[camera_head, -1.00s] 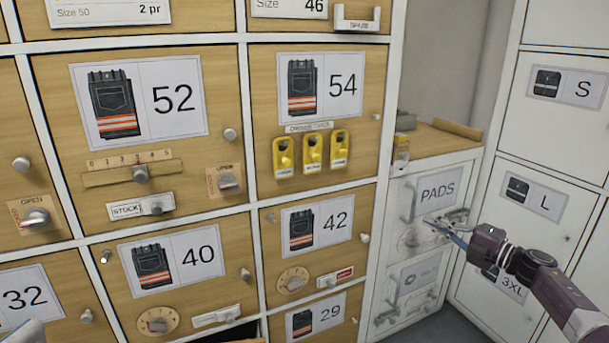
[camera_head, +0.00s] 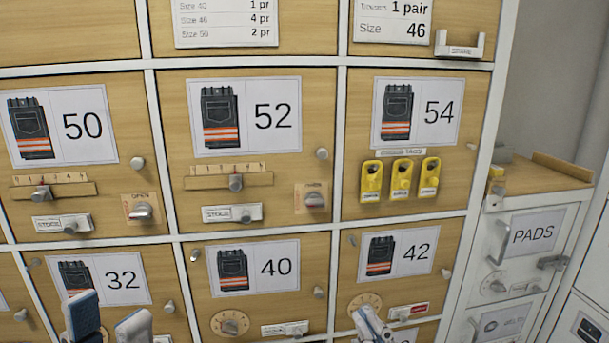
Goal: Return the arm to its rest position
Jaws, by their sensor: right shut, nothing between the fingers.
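My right gripper (camera_head: 368,318) shows at the bottom edge, pale with blue markings, in front of the lower part of the size 42 door (camera_head: 437,283). Its fingers are together with nothing between them, and the rest of its arm is out of frame. My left gripper (camera_head: 110,308) is at the bottom left, in front of the size 32 door (camera_head: 150,262). Its two blue and white fingers stand apart and I see nothing between them. The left arm is also cut off by the bottom edge.
Wooden doors for sizes 50 (camera_head: 125,97), 52 (camera_head: 315,105) and 54 (camera_head: 467,112) fill the wall, with knobs and sliders sticking out. Yellow tags (camera_head: 401,178) hang on door 54. A PADS locker (camera_head: 563,222) stands at the right under a wooden shelf (camera_head: 545,178).

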